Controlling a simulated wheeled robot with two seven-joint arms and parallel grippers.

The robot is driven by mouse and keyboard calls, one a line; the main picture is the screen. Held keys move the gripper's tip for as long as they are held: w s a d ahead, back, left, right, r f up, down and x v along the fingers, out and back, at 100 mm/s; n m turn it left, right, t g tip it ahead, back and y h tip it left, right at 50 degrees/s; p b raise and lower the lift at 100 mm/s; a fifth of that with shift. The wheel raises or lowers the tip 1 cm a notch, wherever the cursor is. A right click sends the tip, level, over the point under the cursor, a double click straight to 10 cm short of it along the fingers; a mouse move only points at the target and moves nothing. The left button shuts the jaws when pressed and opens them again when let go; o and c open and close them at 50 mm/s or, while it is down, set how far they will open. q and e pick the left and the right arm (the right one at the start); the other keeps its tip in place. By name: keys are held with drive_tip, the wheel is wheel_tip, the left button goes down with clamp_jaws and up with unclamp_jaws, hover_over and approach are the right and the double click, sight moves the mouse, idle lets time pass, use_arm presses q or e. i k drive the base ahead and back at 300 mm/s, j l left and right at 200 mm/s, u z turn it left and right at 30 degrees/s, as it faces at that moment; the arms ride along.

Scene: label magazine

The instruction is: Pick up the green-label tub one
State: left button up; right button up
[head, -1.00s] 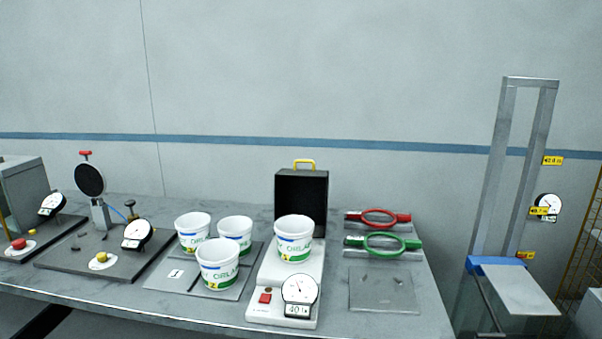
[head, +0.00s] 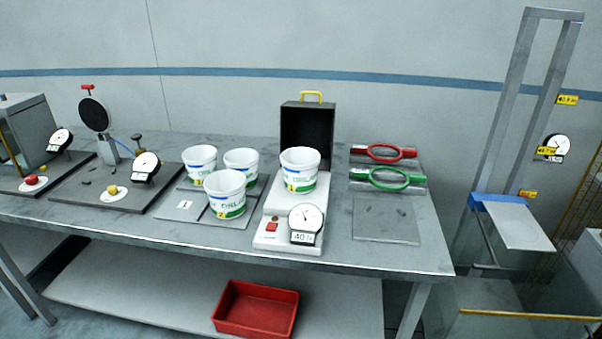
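White tubs with green and blue on their labels stand upright on the grey table. Three are on a grey plate marked 1 (head: 184,206): a back left tub (head: 199,162), a back right tub (head: 241,162) and a front tub (head: 226,194). A further tub (head: 299,171) stands on a white device (head: 266,238) with a dial and a small display. The front tub and the one on the device show a small yellow mark low on the label. I cannot surely read which tub is number one. Neither of my grippers is in view.
A black box (head: 306,133) with a yellow handle stands behind the device. Red (head: 384,153) and green (head: 389,178) ring tools lie to the right, by a grey plate (head: 386,228). Gauge stations fill the left. A red tray (head: 256,309) sits on the lower shelf.

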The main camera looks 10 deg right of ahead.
sight(300, 171)
drive_tip(key=i+j+z, duration=0.2)
drive_tip(key=i+j, duration=0.2)
drive_tip(key=j, duration=0.25)
drive_tip(key=i+j+z, duration=0.15)
drive_tip(key=j, duration=0.2)
drive_tip(key=i+j+z, duration=0.1)
drive_tip(key=j, duration=0.25)
drive_tip(key=i+j+z, duration=0.1)
drive_tip(key=i+j, duration=0.15)
drive_tip(key=i+j+z, duration=0.1)
drive_tip(key=j, duration=0.4)
drive_tip(key=i+j+z, duration=0.1)
drive_tip(key=j, duration=0.3)
drive_tip(key=i, duration=0.1)
